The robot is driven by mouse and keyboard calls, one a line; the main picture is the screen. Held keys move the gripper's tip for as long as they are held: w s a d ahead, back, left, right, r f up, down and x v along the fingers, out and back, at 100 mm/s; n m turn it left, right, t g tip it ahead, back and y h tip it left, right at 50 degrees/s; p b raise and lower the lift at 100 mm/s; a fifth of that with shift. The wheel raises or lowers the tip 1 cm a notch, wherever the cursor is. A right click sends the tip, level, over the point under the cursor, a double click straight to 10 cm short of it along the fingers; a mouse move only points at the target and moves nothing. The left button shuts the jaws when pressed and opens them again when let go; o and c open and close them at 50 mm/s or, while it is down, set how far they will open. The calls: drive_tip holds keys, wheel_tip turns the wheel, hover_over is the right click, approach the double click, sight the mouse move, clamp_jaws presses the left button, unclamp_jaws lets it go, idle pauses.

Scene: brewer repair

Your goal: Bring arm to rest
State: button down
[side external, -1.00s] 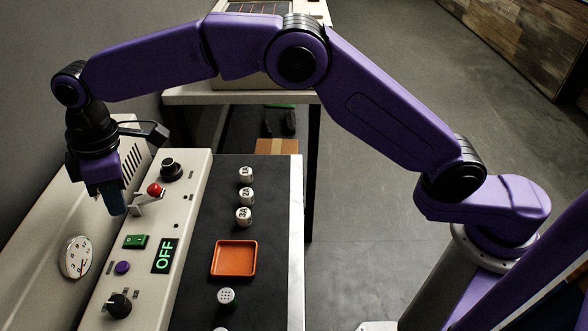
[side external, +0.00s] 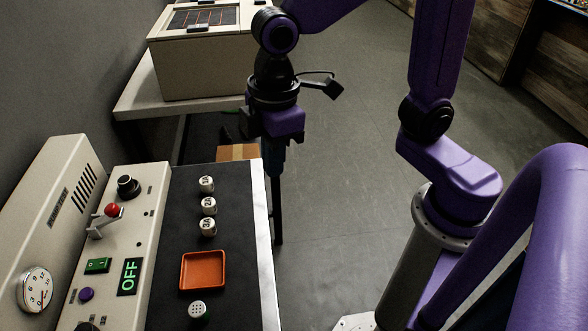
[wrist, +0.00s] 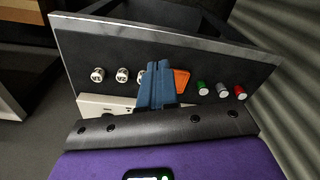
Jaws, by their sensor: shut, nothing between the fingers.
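My gripper (side external: 274,178) hangs pointing down past the right edge of the dark work surface, apart from the machine. Its fingers are shut with nothing between them; the blue fingers also show in the wrist view (wrist: 157,86). The brewer panel (side external: 150,228) stands at the left with a red-tipped lever (side external: 112,211), a black knob (side external: 129,187), a green switch (side external: 98,265), a purple button (side external: 86,294) and a display (side external: 131,277) reading OFF. A gauge (side external: 36,288) sits on the housing at the far left.
Several white labelled cylinders (side external: 207,205) stand on the dark work surface (side external: 180,245) beside an orange tray (side external: 203,270). A round-topped part (side external: 198,309) stands in front. A beige box (side external: 205,60) sits on a table behind. Open floor (side external: 340,200) lies to the right.

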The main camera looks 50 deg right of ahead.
drive_tip(key=s+d+f, duration=0.3)
drive_tip(key=s+d, duration=0.8)
drive_tip(key=d, duration=0.3)
drive_tip(key=shift+s+d+f+m, duration=0.2)
drive_tip(key=shift+f+m, duration=0.05)
drive_tip(key=shift+m, duration=0.05)
